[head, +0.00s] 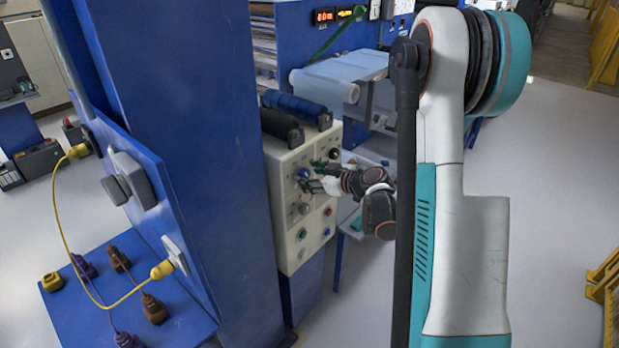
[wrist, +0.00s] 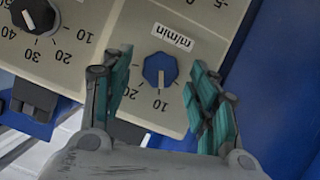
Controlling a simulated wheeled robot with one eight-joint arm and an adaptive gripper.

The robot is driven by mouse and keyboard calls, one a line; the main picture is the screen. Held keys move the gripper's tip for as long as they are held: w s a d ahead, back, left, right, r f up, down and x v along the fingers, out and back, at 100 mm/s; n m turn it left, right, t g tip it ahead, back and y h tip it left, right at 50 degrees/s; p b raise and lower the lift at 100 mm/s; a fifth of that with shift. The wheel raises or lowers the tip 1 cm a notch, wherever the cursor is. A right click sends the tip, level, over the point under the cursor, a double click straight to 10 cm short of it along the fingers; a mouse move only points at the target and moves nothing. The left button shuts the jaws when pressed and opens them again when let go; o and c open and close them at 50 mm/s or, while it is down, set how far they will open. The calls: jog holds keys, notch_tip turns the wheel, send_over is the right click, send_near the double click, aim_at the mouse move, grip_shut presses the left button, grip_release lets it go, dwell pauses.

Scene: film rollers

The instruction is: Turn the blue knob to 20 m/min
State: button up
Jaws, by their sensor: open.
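The blue knob (wrist: 160,70) sits on the cream panel (wrist: 95,55), below the upside-down m/min label (wrist: 172,37) in the wrist view. Its white pointer points down, close to the mark 10. My gripper (wrist: 160,82) is open, with one teal-padded finger on each side of the knob. Gaps show between the knob and both fingers; the depth between them is hard to tell. In the head view my gripper (head: 312,178) is at the front of the control box (head: 285,205), and its fingers partly cover the knobs there.
A black knob (wrist: 33,15) with its own scale is at the upper left of the wrist view. Red and green buttons (head: 303,234) sit lower on the box. A tall blue column (head: 185,130) stands left of it. The floor on the right (head: 560,160) is clear.

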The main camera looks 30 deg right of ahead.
jog(key=shift+w+a+f, duration=0.1)
jog(key=shift+w+f, duration=0.1)
jog(key=shift+w, duration=0.2)
jog(key=c, duration=1.1)
jog(key=shift+o, duration=0.2)
jog(key=shift+m+b, duration=0.3)
jog(key=m+y+b, duration=0.1)
jog(key=m+g+y+b, duration=0.1)
jog(key=m, duration=0.1)
jog(key=shift+d+f, duration=0.1)
jog(key=shift+d, duration=0.15)
jog(key=m+y+b, duration=0.2)
jog(key=shift+w+d+m+b, duration=0.1)
jog(key=shift+m+b, duration=0.25)
jog(key=shift+m, duration=0.05)
